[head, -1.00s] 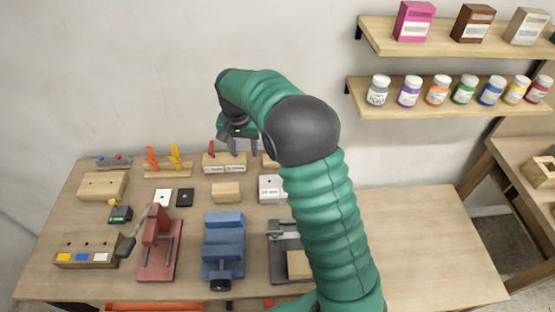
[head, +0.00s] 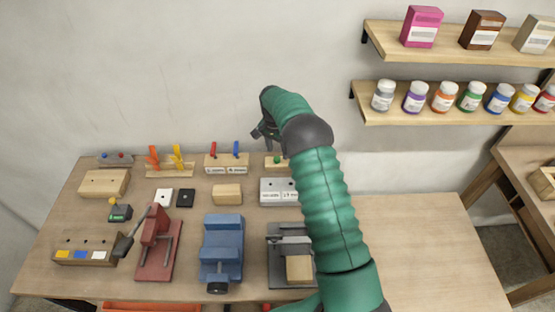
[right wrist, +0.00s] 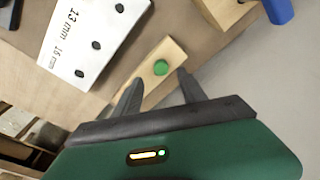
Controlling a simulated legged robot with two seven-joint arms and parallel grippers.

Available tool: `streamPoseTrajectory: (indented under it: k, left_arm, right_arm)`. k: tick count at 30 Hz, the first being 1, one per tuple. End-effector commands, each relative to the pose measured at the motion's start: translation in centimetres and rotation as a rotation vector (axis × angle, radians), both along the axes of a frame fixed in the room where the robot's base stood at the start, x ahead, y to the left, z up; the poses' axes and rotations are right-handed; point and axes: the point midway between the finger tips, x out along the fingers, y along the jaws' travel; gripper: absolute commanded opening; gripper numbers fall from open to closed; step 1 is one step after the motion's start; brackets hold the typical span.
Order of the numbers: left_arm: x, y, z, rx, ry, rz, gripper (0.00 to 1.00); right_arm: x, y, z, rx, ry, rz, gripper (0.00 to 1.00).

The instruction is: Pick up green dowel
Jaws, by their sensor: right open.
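The green dowel (right wrist: 160,68) stands in a light wooden block (right wrist: 172,50) and is seen nearly end-on in the right wrist view. In the head view the green dowel (head: 278,161) is a small green spot on its block at the back of the bench, just below my right gripper (head: 268,138). In the right wrist view my right gripper (right wrist: 160,77) is open. Its two fingertips appear on either side of the dowel, with nothing held. How far they are above it I cannot tell. My left gripper is not in view.
A white plate with holes (head: 282,191) lies in front of the dowel block. A holder with red and blue dowels (head: 226,163) stands to its left. A blue vise (head: 222,247) and red press (head: 160,243) are nearer. The bench's right side (head: 420,240) is clear.

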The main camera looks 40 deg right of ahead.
Motion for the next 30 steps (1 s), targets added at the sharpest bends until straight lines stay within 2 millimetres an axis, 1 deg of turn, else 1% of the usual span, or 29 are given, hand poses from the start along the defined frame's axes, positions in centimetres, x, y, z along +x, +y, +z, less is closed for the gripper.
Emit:
streamPoseTrajectory:
  k: [1, 2, 3, 6, 13, 14, 24, 25, 30]
  left_arm:
    - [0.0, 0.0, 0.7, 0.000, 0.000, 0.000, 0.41]
    - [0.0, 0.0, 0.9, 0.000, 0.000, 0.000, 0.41]
    - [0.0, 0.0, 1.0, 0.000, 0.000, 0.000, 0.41]
    - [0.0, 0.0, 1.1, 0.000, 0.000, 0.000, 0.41]
    - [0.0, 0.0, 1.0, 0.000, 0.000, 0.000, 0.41]
    - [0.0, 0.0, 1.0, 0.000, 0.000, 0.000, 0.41]
    - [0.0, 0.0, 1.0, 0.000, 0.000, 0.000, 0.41]
    - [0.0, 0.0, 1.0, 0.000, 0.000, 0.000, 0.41]
    - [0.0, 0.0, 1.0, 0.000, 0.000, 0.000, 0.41]
  right_arm:
    - [0.1, 0.1, -0.8, 0.003, 0.004, 0.001, 0.49]
    - [0.2, 0.1, -1.3, 0.002, 0.003, 0.001, 0.49]
    - [0.3, 0.1, -2.1, 0.003, 0.004, 0.001, 0.49]
    - [0.4, 0.0, -3.5, 0.000, 0.002, 0.001, 0.49]
    - [0.4, 0.0, -3.9, 0.000, 0.000, 0.002, 0.49]
    - [0.4, 0.0, -3.9, 0.000, 0.000, 0.002, 0.46]
    - [0.4, -0.2, -3.9, 0.001, 0.001, 0.001, 0.01]
    - [0.3, -0.2, -3.9, 0.001, 0.001, 0.001, 0.00]
    - [0.3, -0.2, -4.0, 0.000, 0.002, 0.002, 0.00]
